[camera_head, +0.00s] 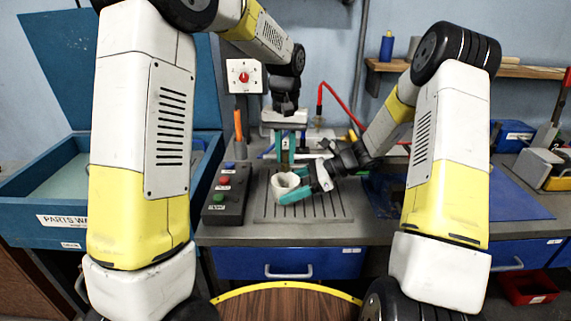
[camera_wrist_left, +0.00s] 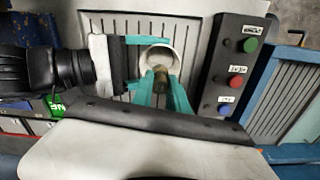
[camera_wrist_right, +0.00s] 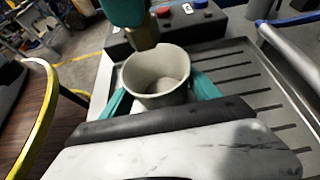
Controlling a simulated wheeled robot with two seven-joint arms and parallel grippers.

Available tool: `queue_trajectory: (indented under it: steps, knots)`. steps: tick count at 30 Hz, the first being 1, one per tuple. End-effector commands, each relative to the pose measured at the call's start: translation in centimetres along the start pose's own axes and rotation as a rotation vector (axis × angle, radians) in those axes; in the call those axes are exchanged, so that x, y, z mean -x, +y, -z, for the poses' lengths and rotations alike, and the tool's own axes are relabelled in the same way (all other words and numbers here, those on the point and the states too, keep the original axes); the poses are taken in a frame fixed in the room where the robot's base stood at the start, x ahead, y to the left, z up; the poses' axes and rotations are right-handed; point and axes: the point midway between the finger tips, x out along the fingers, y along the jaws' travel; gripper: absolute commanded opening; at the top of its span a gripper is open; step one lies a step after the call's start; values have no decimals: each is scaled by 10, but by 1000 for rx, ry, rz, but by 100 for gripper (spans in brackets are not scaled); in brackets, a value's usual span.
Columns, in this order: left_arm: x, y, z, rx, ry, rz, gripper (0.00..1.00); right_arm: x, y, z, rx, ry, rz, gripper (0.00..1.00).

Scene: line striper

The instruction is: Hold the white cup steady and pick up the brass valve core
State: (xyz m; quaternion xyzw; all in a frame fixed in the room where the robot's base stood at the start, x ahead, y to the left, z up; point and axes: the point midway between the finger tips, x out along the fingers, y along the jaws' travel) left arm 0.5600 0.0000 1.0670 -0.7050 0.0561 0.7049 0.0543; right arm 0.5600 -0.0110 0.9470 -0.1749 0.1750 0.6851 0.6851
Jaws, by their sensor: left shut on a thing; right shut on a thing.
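The white cup (camera_head: 287,185) stands upright over the grooved grey mat, and it fills the middle of the right wrist view (camera_wrist_right: 157,75). My right gripper (camera_head: 300,190) is shut on the cup, with a teal finger on each side of it. My left gripper (camera_head: 286,158) points down just above the cup, shut on the brass valve core. The brass valve core (camera_wrist_left: 160,75) sits between the teal fingertips in the left wrist view. In the right wrist view the brass core (camera_wrist_right: 146,36) is near the cup's far rim. Whether it touches the cup, I cannot tell.
A black button box (camera_head: 225,195) with blue, red and green buttons stands left of the cup. The grooved mat (camera_head: 325,208) is bare in front of the cup. A blue parts washer (camera_head: 60,190) stands at the left. A blue mat (camera_head: 520,195) lies at the right.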

Motion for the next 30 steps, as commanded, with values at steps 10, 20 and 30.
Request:
queue_trajectory:
  steps: [10, 20, 30]
  knots:
    - [1, 0, 0, 0, 0, 0, 0, 0, 0, 0, 0, 0, 0, 90]
    - [1, 0, 0, 0, 0, 0, 0, 1, 0, 0, 0, 0, 0, 96]
    - [1, 0, 0, 0, 0, 0, 0, 50, -1, 0, 1, 1, 5, 96]
